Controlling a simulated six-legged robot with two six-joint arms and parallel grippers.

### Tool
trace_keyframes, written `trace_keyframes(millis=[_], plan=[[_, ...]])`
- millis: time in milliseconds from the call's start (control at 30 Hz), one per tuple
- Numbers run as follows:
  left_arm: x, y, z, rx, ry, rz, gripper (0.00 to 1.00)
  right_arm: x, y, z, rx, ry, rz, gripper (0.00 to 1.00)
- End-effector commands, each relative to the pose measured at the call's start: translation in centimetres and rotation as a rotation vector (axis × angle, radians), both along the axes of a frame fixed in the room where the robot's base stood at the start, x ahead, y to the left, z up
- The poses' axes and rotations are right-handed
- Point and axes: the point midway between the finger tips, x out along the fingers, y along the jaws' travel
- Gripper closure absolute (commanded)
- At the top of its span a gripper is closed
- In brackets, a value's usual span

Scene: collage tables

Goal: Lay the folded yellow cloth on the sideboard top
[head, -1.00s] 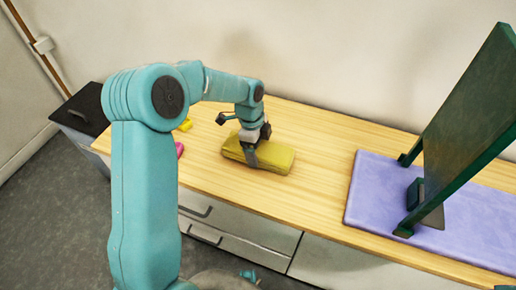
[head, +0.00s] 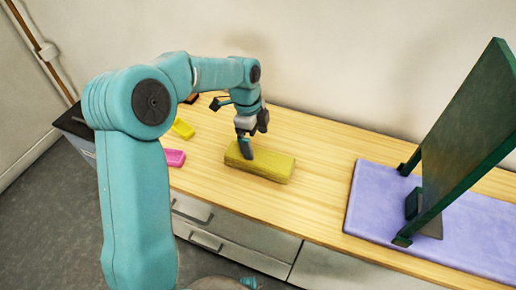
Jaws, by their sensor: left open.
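The folded yellow cloth (head: 268,166) lies flat on the wooden sideboard top (head: 312,208), left of the middle in the head view. My left gripper (head: 247,148) is open at the cloth's left end, with a finger in front of the cloth's edge. Whether that finger touches the cloth, I cannot tell. My left arm comes in from the left and hides part of the sideboard's left end. My right gripper is not clearly in view.
A pink block (head: 175,158) and a small yellow block (head: 184,128) lie left of the cloth. A purple mat (head: 375,200) with a dark green framed board (head: 470,130) standing on it covers the right part. Bare wood lies between cloth and mat.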

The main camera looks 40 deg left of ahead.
Motion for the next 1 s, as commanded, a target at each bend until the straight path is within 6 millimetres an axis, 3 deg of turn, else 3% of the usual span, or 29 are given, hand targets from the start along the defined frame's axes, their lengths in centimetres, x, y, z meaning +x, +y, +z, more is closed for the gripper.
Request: trace_keyframes(millis=[33, 200, 833, 1000], plan=[[0.0, 0.2, 1.3, 0.001, -0.004, 0.001, 0.0, 0.0, 0.0, 0.4, 0.0, 0.0, 0.0, 0.57], [-0.1, 0.5, 3.4, 0.0, -0.001, -0.001, 0.0, 0.0, 0.0, 0.7, 0.0, 0.0, 0.0, 0.57], [-0.2, 0.5, 3.9, 0.0, 0.001, -0.001, 0.0, 0.0, 0.0, 0.7, 0.0, 0.0, 0.0, 0.57], [-0.2, 0.5, 6.4, 0.0, 0.0, -0.001, 0.0, 0.0, 0.0, 3.2, 0.0, 0.0, 0.0, 0.57]])
